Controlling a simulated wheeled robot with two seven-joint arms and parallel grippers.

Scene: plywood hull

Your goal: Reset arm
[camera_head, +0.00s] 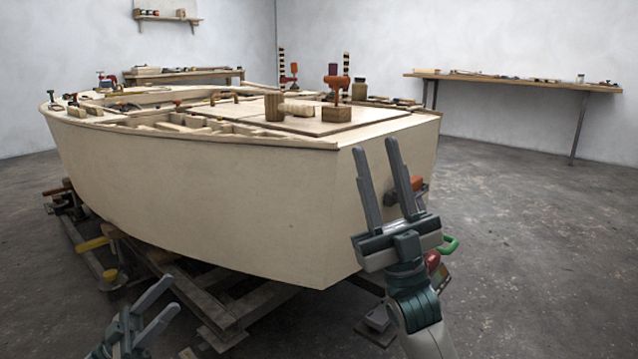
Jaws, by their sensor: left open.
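My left gripper (170,296) is at the lower left, low in front of the hull's cradle. Its two grey fingers are spread apart with nothing between them. My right gripper (376,147) is right of centre and points up, in front of the hull's near right corner. Its two long fingers stand apart and the gap between them is empty. The plywood hull (200,190) fills the middle of the view. I cannot tell how far the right fingers are from its surface.
Wooden trestles (195,295) and a yellow clamp (92,244) are under the hull. An orange-and-black tool (417,184) is by the hull's right end, partly hidden. A wall bench (510,81) stands at the back right. The floor (540,240) on the right is clear.

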